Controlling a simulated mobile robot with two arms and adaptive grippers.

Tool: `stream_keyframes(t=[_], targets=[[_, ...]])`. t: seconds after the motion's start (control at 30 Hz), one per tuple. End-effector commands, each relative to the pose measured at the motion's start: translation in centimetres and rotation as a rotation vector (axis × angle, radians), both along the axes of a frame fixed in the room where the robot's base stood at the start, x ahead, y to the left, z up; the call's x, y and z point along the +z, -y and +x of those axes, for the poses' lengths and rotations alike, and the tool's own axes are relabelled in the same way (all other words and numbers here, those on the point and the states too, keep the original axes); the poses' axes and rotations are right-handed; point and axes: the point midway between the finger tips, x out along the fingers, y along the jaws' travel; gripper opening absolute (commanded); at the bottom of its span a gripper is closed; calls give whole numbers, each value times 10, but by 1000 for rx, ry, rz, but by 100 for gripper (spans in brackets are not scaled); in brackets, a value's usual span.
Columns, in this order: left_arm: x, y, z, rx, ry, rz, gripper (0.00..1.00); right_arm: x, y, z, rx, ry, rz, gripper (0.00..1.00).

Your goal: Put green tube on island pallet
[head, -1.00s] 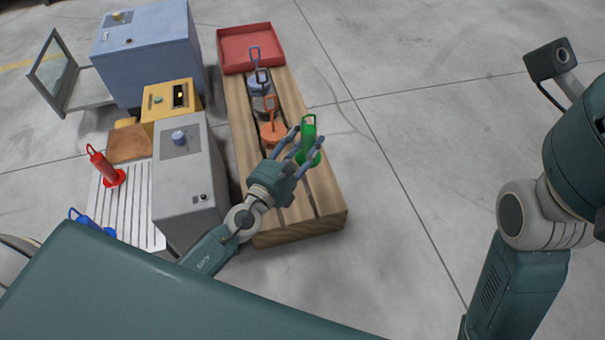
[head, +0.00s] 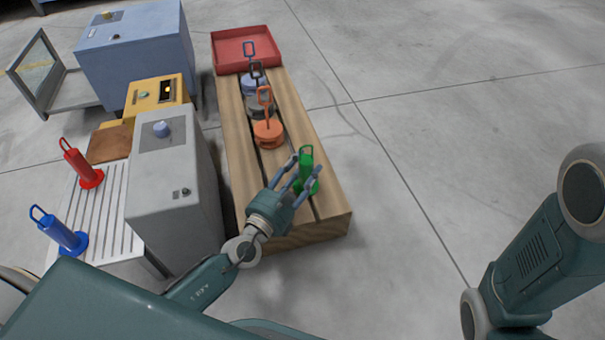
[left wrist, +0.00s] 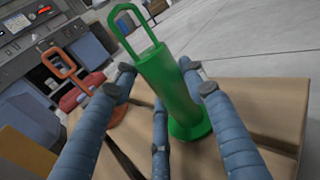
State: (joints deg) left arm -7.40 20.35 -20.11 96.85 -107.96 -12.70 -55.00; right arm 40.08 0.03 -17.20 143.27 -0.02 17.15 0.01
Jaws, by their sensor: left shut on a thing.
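The green tube (head: 306,164), with a loop handle on top and a wider foot, is held by my left gripper (head: 308,176) at the near end of the wooden pallet (head: 333,205). In the left wrist view the green tube (left wrist: 168,85) is slightly tilted in the picture, between the blue-grey fingers (left wrist: 160,82). Its foot is at or just above the pallet's slats (left wrist: 255,100); I cannot tell whether it touches. My right gripper is out of view; only part of my right arm shows.
Orange, grey and blue looped weights (head: 268,132) stand farther along the pallet, before a red tray (head: 246,50). Left are a grey machine (head: 170,185), a yellow unit (head: 155,95), a blue cabinet (head: 135,50), and red (head: 80,165) and blue (head: 60,231) tubes on a ribbed surface.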

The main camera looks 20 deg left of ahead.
Motion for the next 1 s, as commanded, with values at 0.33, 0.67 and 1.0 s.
stream_keyframes(t=[0.33, 0.67, 1.0], targets=[[-2, 0, 1, 0, 3, -1, 9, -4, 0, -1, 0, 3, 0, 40], [-1, 0, 0, 0, 1, 0, 61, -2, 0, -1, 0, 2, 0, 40], [2, -6, -31, -3, -3, 4, 61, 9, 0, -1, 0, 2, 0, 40]])
